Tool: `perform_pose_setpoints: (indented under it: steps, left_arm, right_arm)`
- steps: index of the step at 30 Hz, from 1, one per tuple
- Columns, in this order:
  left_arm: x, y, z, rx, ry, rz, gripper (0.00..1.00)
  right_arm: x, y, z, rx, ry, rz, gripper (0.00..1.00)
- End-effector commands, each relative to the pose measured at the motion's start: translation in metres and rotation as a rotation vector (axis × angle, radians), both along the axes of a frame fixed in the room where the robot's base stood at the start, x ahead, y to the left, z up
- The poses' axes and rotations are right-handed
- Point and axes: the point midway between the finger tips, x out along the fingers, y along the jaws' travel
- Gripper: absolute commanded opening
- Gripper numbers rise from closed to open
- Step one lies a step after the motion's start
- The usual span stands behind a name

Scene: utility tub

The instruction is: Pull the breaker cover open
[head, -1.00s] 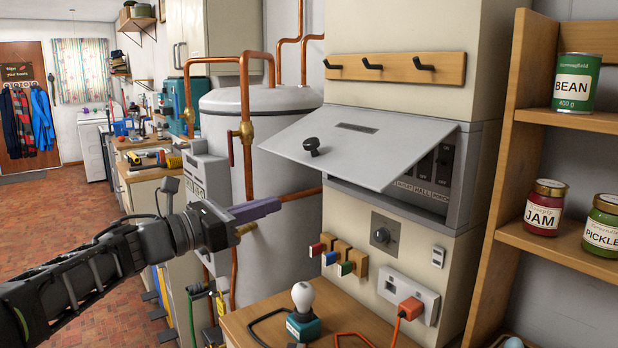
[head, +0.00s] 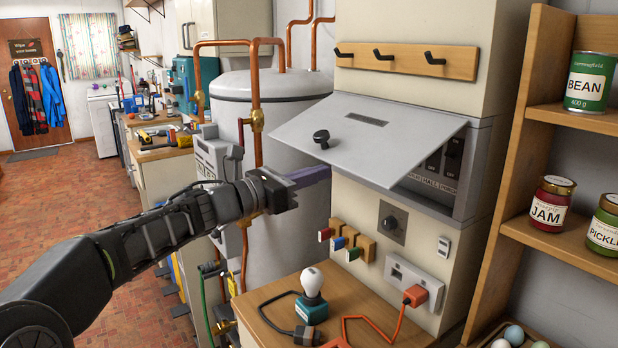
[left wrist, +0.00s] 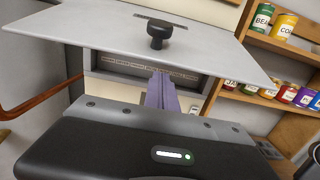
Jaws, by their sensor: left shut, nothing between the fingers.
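The breaker cover (head: 372,135) is a grey flap hinged along its top edge, with a black knob (head: 321,137) near its lower free edge. It stands swung up and outward, tilted, and the breaker box (head: 470,160) behind it shows switches at the right side. My left gripper (head: 326,174) has purple fingers, shut and empty. It is just below the cover's raised edge, left of the box. In the left wrist view the purple fingers (left wrist: 160,92) point at the box opening under the cover (left wrist: 130,32), below the knob (left wrist: 157,32). My right gripper is not in view.
A copper pipe (head: 254,90) and white tank (head: 285,115) stand behind and left of my left gripper. A jar shelf (head: 530,150) stands right.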

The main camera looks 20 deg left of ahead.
Motion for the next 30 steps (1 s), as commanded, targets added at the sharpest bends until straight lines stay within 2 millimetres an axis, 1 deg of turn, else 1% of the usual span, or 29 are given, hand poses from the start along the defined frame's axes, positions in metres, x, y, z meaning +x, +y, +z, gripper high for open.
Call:
perform_pose_setpoints:
  steps: [1,3,15,17,20,24,25,27,30]
  left_arm:
    - [-0.002,0.002,0.007,0.001,0.001,0.000,0.00]
    - [-0.003,0.003,0.011,0.001,0.002,0.000,0.00]
    - [-0.005,0.004,0.012,0.001,0.002,0.000,0.00]
    - [-0.005,0.005,0.015,0.001,0.001,0.000,0.00]
    - [-0.009,0.008,0.028,0.001,-0.001,0.000,0.00]
    - [-0.016,0.013,0.055,0.001,-0.002,0.001,0.00]
    - [-0.017,0.014,0.059,0.001,-0.001,0.001,0.00]
    - [-0.018,0.015,0.064,0.001,0.001,0.000,0.00]
    - [-0.019,0.016,0.064,0.000,0.003,0.000,0.00]
  right_arm:
    - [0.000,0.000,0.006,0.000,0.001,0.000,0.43]
    - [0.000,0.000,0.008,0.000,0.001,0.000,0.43]
    - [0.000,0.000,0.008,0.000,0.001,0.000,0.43]
    - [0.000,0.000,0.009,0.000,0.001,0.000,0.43]
    - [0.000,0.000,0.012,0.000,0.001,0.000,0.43]
    - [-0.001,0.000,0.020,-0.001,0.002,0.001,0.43]
    - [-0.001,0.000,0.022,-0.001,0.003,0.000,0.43]
    - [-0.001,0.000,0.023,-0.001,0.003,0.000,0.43]
    - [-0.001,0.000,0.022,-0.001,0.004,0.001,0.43]
